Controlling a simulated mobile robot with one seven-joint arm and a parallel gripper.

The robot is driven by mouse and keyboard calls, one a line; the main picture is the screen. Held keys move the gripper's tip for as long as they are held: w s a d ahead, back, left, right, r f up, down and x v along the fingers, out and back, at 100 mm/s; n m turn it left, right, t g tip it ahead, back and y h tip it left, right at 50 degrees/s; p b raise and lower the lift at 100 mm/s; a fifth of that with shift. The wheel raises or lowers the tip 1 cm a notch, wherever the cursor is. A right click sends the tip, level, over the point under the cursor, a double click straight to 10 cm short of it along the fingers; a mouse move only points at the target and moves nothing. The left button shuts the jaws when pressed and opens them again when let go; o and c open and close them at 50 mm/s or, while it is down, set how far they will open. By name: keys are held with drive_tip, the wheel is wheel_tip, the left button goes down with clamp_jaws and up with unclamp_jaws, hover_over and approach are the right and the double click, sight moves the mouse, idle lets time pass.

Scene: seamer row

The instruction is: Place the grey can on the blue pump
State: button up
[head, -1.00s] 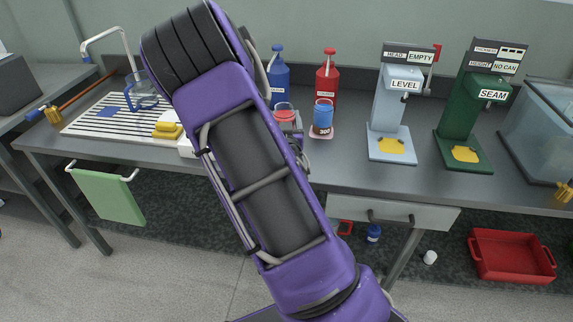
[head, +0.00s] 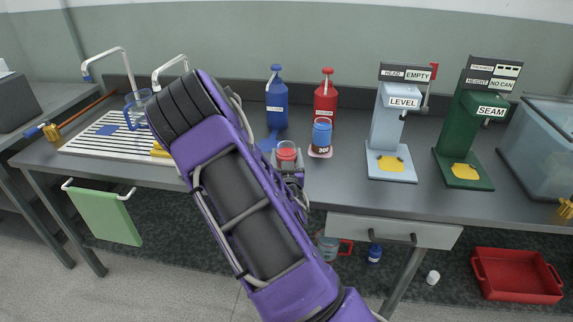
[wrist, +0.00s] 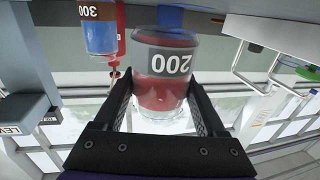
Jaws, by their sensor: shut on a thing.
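The grey can (wrist: 165,80) is clear, with a grey band marked 200 and red contents. In the wrist view it sits between the fingers of my gripper (wrist: 168,112), which is shut on it. In the head view the can (head: 286,156) shows at my gripper (head: 290,174), in front of and slightly right of the blue pump (head: 277,103). A blue pad (head: 268,142) at the pump's foot is partly hidden by my arm. Blue also shows beyond the can in the wrist view. I cannot tell whether the can touches anything below.
A blue-filled can marked 300 (head: 322,138) stands close by on the pink pad (head: 318,154) of the red pump (head: 326,98). The level machine (head: 388,135) and green seam machine (head: 466,140) stand right. A white ribbed drainer (head: 85,145) lies left.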

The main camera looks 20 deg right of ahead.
drive_tip(key=shift+f+b, duration=0.3)
drive_tip(key=shift+f, duration=0.85)
drive_tip(key=shift+f, duration=0.2)
drive_tip(key=o, duration=1.5)
drive_tip(key=shift+r+p, duration=0.1)
drive_tip(key=shift+p, duration=0.2)
